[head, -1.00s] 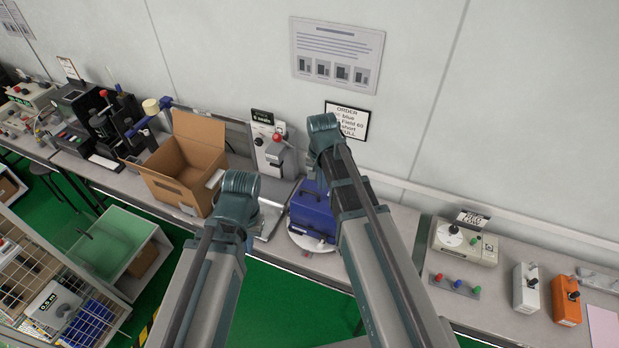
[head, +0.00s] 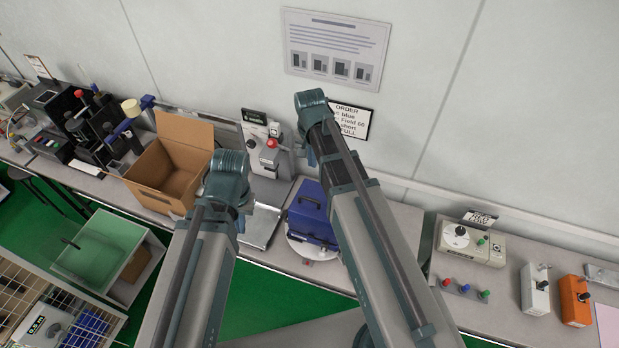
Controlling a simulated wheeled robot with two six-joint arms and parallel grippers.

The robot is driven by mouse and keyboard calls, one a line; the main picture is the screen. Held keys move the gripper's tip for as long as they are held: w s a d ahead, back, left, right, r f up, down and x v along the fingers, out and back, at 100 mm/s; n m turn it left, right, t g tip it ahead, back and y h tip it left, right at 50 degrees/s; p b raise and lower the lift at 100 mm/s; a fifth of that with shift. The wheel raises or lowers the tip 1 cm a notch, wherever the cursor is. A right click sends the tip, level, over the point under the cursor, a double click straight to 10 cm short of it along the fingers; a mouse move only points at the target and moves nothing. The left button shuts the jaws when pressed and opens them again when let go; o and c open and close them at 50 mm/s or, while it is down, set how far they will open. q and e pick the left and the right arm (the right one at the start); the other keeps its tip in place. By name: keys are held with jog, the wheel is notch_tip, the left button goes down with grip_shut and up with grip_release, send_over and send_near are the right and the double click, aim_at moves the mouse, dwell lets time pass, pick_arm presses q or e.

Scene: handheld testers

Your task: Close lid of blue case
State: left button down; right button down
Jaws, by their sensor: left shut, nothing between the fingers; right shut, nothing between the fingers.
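The blue case (head: 307,219) stands on a round white plate (head: 300,246) on the bench, between my two arms. A dark handle shows on its upper face. The lid looks down over the body, but I cannot tell whether it is fully shut. My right arm hides the case's right side. My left arm's upper end is to the left of the case, apart from it in the picture. My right arm rises past the case toward the wall. I see no fingers of either gripper; the arm links hide them or they are out of view.
An open cardboard box (head: 150,193) stands left of my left arm. A grey metal plate (head: 262,225) lies beside the case. A tester with a red knob (head: 268,146) is behind. An order card (head: 352,122) hangs on the wall. Right are a beige tester (head: 468,243), a white box (head: 535,290) and an orange box (head: 574,301).

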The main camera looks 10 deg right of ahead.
jog(key=b, duration=1.1)
send_over(308, 206)
jog(key=w+d, duration=0.3)
jog(key=w, duration=0.1)
jog(key=f, duration=1)
jog(key=shift+s+a+f, duration=0.25)
jog(key=shift+f, duration=0.1)
jog(key=shift+s+a+f+b, duration=0.25)
jog(key=shift+s+f+b, duration=0.15)
jog(key=shift+f, duration=0.1)
jog(key=shift+s+a+f+b, duration=0.25)
jog(key=shift+s+f, duration=0.1)
jog(key=shift+f, duration=0.1)
jog(key=shift+s+a+f, duration=0.2)
jog(key=shift+s+a, duration=0.05)
jog(key=shift+s, duration=0.05)
jog(key=shift+s+a+f+t+b, duration=0.15)
jog(key=shift+s+a+f+b, duration=0.25)
jog(key=shift+s+b, duration=0.2)
jog(key=shift+s+a+f+t+b, duration=0.15)
jog(key=shift+s+a+f+b, duration=0.1)
jog(key=shift+s+f+b, duration=0.25)
jog(key=shift+s+a+r, duration=0.1)
jog(key=shift+a, duration=0.05)
jog(key=shift+r, duration=0.1)
